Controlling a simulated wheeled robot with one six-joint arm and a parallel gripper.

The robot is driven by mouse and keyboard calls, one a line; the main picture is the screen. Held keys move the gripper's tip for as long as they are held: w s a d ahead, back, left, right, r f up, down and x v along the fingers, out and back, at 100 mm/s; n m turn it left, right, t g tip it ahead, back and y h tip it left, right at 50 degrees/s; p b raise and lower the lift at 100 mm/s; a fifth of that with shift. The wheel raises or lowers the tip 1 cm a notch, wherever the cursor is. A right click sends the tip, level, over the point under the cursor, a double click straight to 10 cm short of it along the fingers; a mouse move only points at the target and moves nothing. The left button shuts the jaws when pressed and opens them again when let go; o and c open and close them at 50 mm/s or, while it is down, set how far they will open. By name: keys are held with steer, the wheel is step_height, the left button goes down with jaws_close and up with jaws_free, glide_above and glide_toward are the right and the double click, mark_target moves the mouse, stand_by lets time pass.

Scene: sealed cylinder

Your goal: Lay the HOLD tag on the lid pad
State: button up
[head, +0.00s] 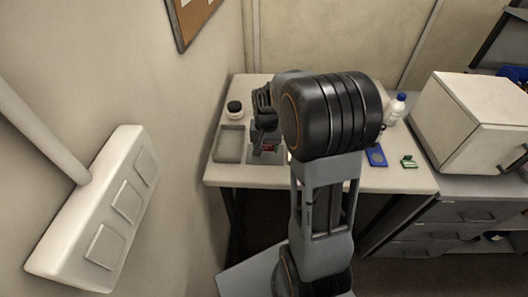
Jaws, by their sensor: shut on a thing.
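My gripper (267,138) points down over the left part of the white table and is shut. A small red thing (268,147), which I take to be the HOLD tag, shows at its fingertips, mostly hidden. Just below it is a dark grey flat piece (262,158); I cannot tell whether the red thing touches it. I cannot make out the lid pad for certain, and my arm hides the middle of the table.
A grey shallow tray (229,143) lies left of my gripper, with a black-lidded jar (235,110) behind it. Right of my arm are a blue flat piece (376,156), a green piece (408,162) and a blue-capped bottle (395,110). A white cabinet (468,120) stands far right.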

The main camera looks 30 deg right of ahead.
mark_target(264, 158)
steer(key=shift+w+f, duration=0.25)
steer(key=shift+f, duration=0.1)
steer(key=shift+w+a+f, duration=0.1)
steer(key=shift+f, duration=1.6)
steer(key=shift+f, duration=0.1)
steer(key=shift+f, duration=0.15)
steer(key=o, duration=0.9)
step_height(264, 158, up, 12)
steer(key=shift+f, duration=0.1)
steer(key=s+a+r+n+t, duration=0.1)
steer(key=s+a+n+t, duration=0.1)
steer(key=s, duration=0.5)
steer(key=s+a+r+n+t, duration=0.1)
steer(key=s+a+n+t, duration=0.1)
steer(key=s+a, duration=0.4)
steer(key=shift+s+a+r+n, duration=0.2)
steer(key=shift+s+a+n, duration=0.15)
steer(key=shift+s+n, duration=0.45)
